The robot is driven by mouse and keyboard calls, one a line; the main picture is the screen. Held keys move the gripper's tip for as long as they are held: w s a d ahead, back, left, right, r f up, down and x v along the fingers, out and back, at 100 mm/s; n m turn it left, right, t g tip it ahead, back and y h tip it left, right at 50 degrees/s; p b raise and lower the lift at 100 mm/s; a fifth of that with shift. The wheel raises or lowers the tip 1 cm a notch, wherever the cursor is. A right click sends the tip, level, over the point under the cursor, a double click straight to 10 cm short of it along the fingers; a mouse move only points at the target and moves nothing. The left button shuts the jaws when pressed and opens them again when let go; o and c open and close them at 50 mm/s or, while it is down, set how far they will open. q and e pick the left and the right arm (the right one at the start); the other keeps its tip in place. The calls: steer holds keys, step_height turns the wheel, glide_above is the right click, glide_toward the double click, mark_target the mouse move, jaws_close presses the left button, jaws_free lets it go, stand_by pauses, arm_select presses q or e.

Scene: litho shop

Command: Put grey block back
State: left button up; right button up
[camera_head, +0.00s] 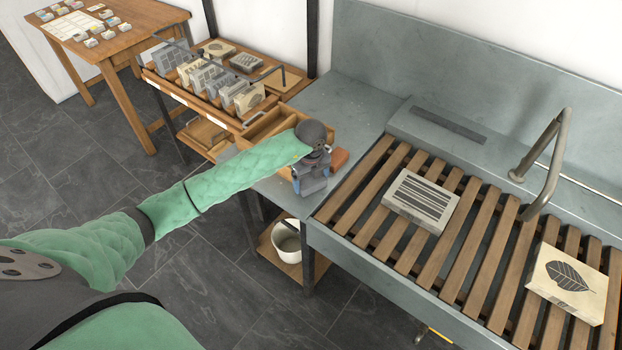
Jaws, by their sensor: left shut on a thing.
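A pale grey block (421,198) with dark stripes on its face lies flat on the wooden slats of the sink. A yellowish block (567,281) with a dark leaf picture lies on the slats farther right. My left gripper (312,174) is at the left end of the sink, over the grey counter by the wooden tray. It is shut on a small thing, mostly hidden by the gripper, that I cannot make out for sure. A reddish-brown piece (339,158) shows just right of it. My right gripper is out of view.
A wooden rack (190,98) at upper left holds several upright grey and yellowish blocks. A wooden compartment tray (264,128) stands in front of it. A white bucket (286,240) sits on a low shelf. A curved metal pipe (554,160) rises over the slats (466,232).

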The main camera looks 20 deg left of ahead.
arm_select(q)
steer(key=shift+f, duration=0.55)
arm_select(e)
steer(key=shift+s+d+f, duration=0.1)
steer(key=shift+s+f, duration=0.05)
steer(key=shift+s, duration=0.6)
arm_select(q)
steer(key=shift+f, duration=0.1)
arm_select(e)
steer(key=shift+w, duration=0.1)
arm_select(q)
steer(key=o, duration=1.1)
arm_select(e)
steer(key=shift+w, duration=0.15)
